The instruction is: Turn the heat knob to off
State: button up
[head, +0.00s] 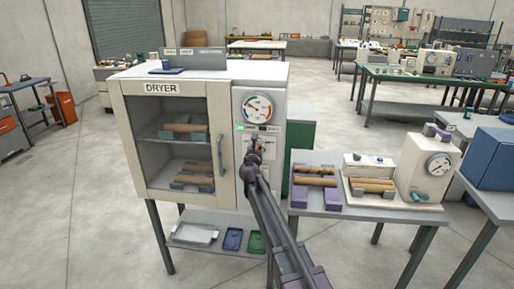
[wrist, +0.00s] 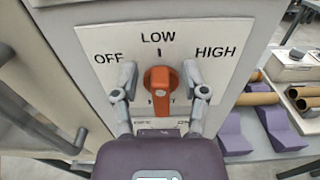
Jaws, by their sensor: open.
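The heat knob (wrist: 160,86) is orange and sits on a white plate marked OFF at left, LOW at top and HIGH at right. Its grip stands about upright, in line with the LOW mark; which end is the pointer I cannot tell. My gripper (wrist: 160,84) is open, with one finger on each side of the knob. Whether the fingers touch it is unclear. In the head view my gripper (head: 255,150) is at the dryer's front panel, and the knob is hidden behind it. The dryer (head: 130,130) has its glass door closed.
A round gauge (head: 258,108) and a green light (head: 241,128) are above my gripper. The door handle (head: 221,155) is close to its left. At right a table (head: 330,205) bears brown tubes on purple holders and a white machine (head: 428,165).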

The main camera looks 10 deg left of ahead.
jog(key=shift+w, duration=0.1)
grip_shut()
jog(key=shift+n, duration=0.3)
dwell(0.4)
jog(key=n, duration=0.3)
jog(key=a+n, duration=0.1)
jog(key=n, duration=0.3)
jog(key=f+n+b, duration=0.1)
jog(key=n, duration=0.3)
jog(key=shift+a+f, duration=0.1)
jog(key=shift+a, duration=0.2)
jog(key=shift+s, duration=0.2)
